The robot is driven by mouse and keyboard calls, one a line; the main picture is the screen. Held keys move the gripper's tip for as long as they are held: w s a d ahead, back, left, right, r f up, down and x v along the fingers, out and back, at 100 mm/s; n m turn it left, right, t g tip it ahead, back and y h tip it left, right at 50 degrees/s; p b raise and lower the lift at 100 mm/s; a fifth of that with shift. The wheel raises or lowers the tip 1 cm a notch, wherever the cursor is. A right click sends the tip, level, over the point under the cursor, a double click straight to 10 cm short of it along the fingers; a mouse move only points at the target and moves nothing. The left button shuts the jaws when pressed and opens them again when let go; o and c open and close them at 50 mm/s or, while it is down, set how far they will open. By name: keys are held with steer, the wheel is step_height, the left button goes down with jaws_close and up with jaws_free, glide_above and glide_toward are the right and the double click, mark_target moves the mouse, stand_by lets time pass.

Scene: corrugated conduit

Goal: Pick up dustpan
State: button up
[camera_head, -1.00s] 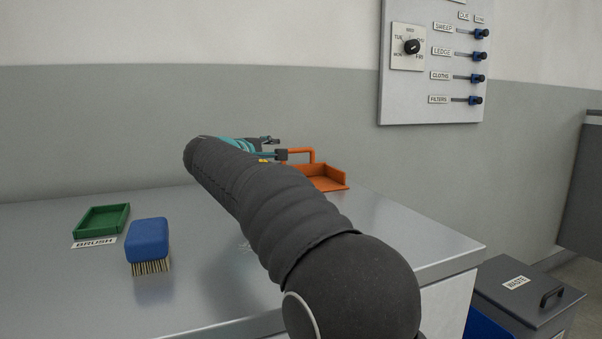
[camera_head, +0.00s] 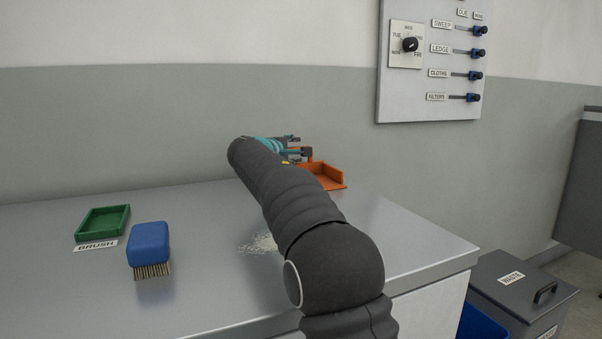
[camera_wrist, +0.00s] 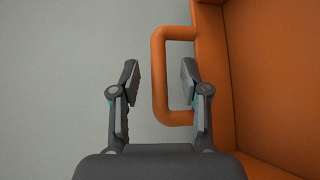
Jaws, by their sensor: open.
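The orange dustpan (camera_head: 328,177) lies at the back right of the metal counter, partly hidden behind my arm and gripper. In the wrist view the dustpan's tray (camera_wrist: 270,75) fills the right side, and its loop handle (camera_wrist: 160,75) reaches out to the left. My gripper (camera_wrist: 160,75) is open and empty of any grip. Its right finger overlaps the inside of the handle loop in the picture, and its left finger is outside, left of the handle bar. In the head view my gripper (camera_head: 300,146) is at the dustpan's handle end.
A blue brush (camera_head: 149,248) stands bristles down at the left of the counter (camera_head: 205,285), near a green tray (camera_head: 103,222) labelled BRUSH. Pale debris (camera_head: 258,243) lies mid-counter. A grey waste bin (camera_head: 515,285) stands right of the counter. A panel (camera_head: 430,100) hangs on the wall.

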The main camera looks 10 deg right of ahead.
steer(key=shift+w+d+f, duration=0.1)
steer(key=shift+w+d, duration=0.25)
steer(key=shift+w, duration=0.2)
steer(key=shift+c, duration=0.3)
jaws_close()
